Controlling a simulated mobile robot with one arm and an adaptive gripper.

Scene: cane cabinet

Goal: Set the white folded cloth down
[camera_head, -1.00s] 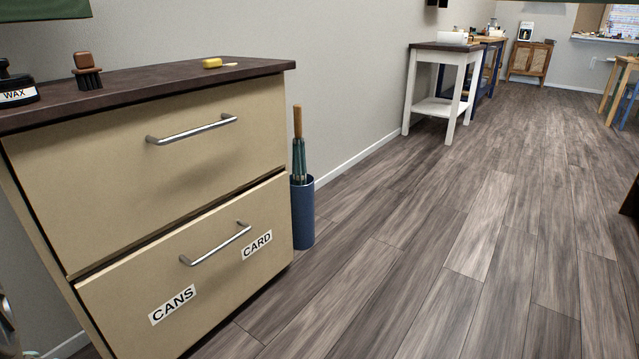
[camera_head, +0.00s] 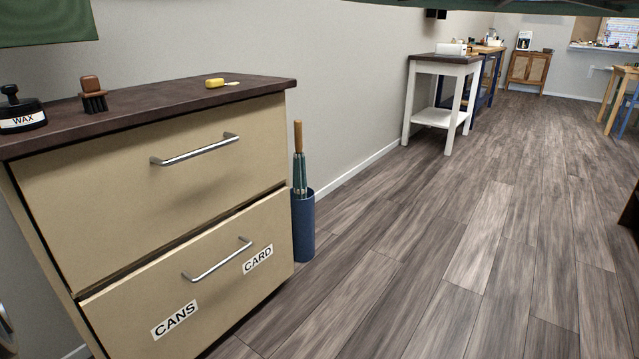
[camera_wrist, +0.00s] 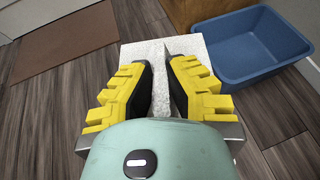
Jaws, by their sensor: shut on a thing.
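The white folded cloth (camera_wrist: 157,48) is in the wrist view, between and beyond the yellow fingers of my gripper (camera_wrist: 162,80). My gripper is shut on it. The cloth is held over the wood-plank floor; its height above the floor cannot be told. My wrist housing hides its near part. Neither my gripper nor the held cloth shows in the head view.
A blue tub (camera_wrist: 250,45) stands right of the cloth by a brown wooden front (camera_wrist: 190,8). A brown mat (camera_wrist: 68,45) lies at left. In the head view, a cream drawer cabinet (camera_head: 150,190) stands left, with a blue umbrella stand (camera_head: 303,230) beside it.

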